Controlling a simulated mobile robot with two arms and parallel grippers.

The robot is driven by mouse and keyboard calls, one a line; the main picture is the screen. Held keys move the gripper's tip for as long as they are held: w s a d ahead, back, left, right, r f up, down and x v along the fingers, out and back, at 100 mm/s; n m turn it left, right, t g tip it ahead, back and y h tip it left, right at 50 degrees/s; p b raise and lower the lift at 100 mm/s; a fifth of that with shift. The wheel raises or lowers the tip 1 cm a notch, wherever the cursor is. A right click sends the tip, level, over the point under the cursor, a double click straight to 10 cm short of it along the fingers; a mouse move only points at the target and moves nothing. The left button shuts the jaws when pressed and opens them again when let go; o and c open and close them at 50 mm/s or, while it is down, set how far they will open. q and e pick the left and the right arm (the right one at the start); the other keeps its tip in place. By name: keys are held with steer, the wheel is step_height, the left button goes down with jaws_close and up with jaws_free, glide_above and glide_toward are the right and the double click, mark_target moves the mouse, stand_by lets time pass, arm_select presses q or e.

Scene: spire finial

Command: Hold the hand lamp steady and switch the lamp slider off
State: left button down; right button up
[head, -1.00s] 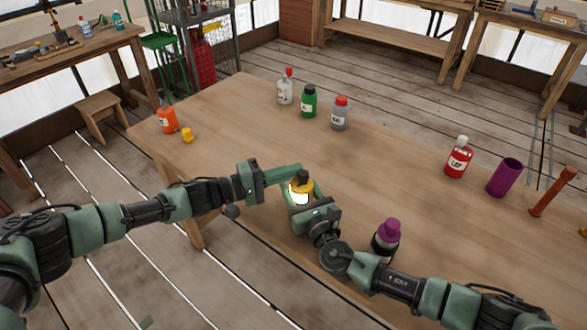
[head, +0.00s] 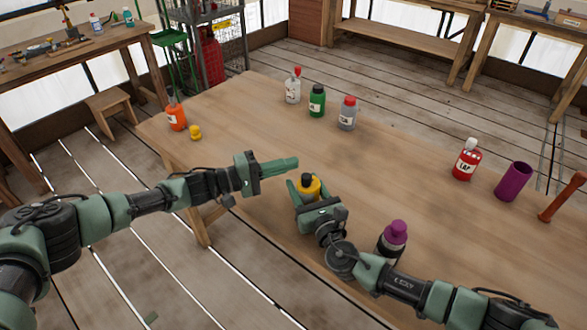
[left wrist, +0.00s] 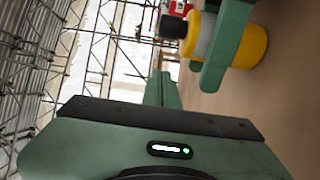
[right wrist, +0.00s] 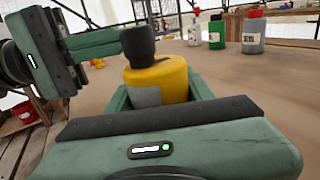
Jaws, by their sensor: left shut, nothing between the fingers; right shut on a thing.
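The hand lamp (head: 309,185) is yellow with a black top and a grey band, and no glow shows on it. It stands upright between the fingers of my right gripper (head: 310,192), which is shut on it near the table's front edge. The lamp also shows in the right wrist view (right wrist: 165,78) and, sideways, in the left wrist view (left wrist: 254,46). My left gripper (head: 297,163) is shut and empty, behind and left of the lamp; in the head view its fingertips look apart from it. I cannot make out the slider itself.
A purple-capped bottle (head: 393,238) stands close to my right arm. An orange bottle (head: 176,116) and a small yellow object (head: 195,132) are at the far left. White, green (head: 317,100) and grey bottles stand at the back; a red bottle (head: 466,160) and purple cup (head: 513,181) stand right.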

arm_select(q)
steer(key=v, duration=0.8)
steer(key=shift+s+a, duration=0.15)
steer(key=shift+a, duration=0.1)
arm_select(e)
steer(key=o, duration=1.6)
steer(key=shift+s, duration=0.15)
